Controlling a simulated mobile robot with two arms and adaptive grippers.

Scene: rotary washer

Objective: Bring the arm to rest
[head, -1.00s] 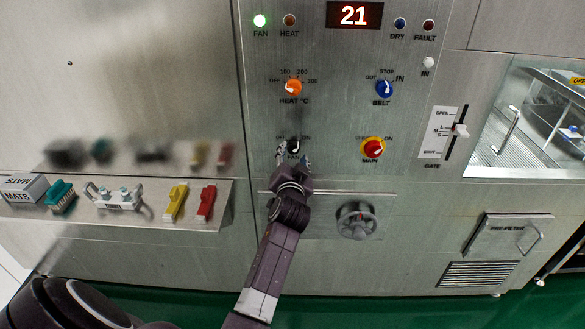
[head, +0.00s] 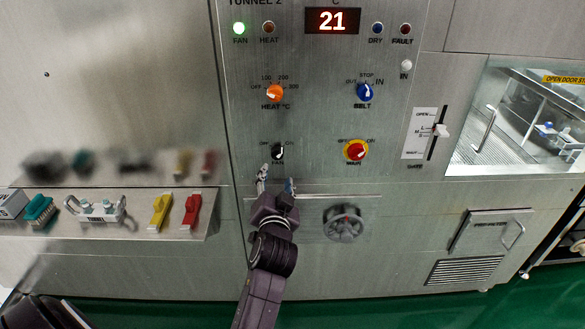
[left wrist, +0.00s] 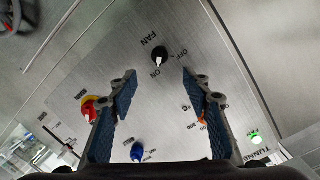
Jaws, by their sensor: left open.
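My left gripper (head: 276,186) is open and empty, in front of the steel control panel (head: 310,185), just below the black fan knob (head: 278,152). In the left wrist view, the fan knob (left wrist: 160,55) sits between and beyond the two spread fingers, apart from them. Its white mark points toward ON. The green FAN lamp (head: 239,28) is lit. My left arm (head: 262,285) comes up from the bottom of the head view. My right gripper is not in view.
A shelf (head: 110,238) at left carries a brush, a white handle and yellow and red tools. Space below the panel is free.

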